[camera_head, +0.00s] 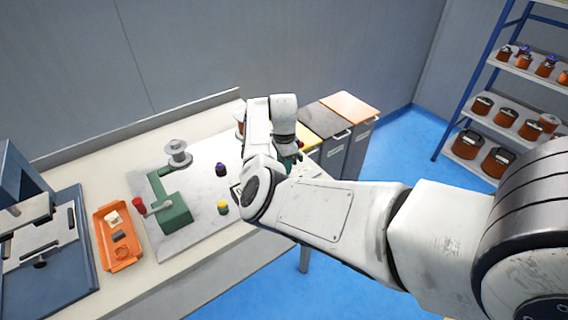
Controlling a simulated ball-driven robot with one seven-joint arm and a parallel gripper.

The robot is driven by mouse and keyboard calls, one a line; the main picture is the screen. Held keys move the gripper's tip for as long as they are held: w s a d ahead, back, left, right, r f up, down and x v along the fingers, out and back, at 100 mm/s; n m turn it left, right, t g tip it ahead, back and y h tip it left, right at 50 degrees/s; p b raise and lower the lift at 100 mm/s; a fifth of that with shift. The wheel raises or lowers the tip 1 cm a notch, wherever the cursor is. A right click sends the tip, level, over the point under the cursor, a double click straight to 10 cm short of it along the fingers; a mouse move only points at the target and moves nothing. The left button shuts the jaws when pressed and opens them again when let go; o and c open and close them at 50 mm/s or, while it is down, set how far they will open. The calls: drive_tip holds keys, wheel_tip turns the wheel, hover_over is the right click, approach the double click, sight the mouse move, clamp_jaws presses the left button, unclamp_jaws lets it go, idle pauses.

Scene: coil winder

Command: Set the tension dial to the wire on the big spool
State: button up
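A copper-coloured spool (239,116) stands at the back of the bench, mostly hidden by my arm. Its size and wire marking cannot be read. A green part with a red bit (298,157) shows past my wrist, at the bench's right end; I cannot tell whether it bears the tension dial. A dial face is not clearly visible. My gripper (288,150) is over this green part, its fingers hidden or too small to make out. I cannot tell whether it touches anything. A white plate with dark marks (237,191) is partly covered by my arm.
The green winder (174,210) has a red-knobbed crank and a grey spool (177,152) behind it. An orange tray (106,214) and blue press (40,262) are left. Bins (352,104) stand behind right.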

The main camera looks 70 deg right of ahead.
drive_tip(key=c, duration=0.4)
drive_tip(key=shift+o, duration=0.2)
drive_tip(key=n+p, duration=0.1)
drive_tip(key=n, duration=0.2)
drive_tip(key=shift+s+r, duration=0.1)
drive_tip(key=shift+r, duration=0.05)
drive_tip(key=shift+n+p, duration=0.45)
drive_tip(key=shift+n, duration=0.85)
drive_tip(key=o, duration=1)
drive_tip(key=shift+o, duration=0.2)
wheel_tip(320, 180, up, 11)
drive_tip(key=b, duration=0.1)
drive_tip(key=shift+f, duration=0.2)
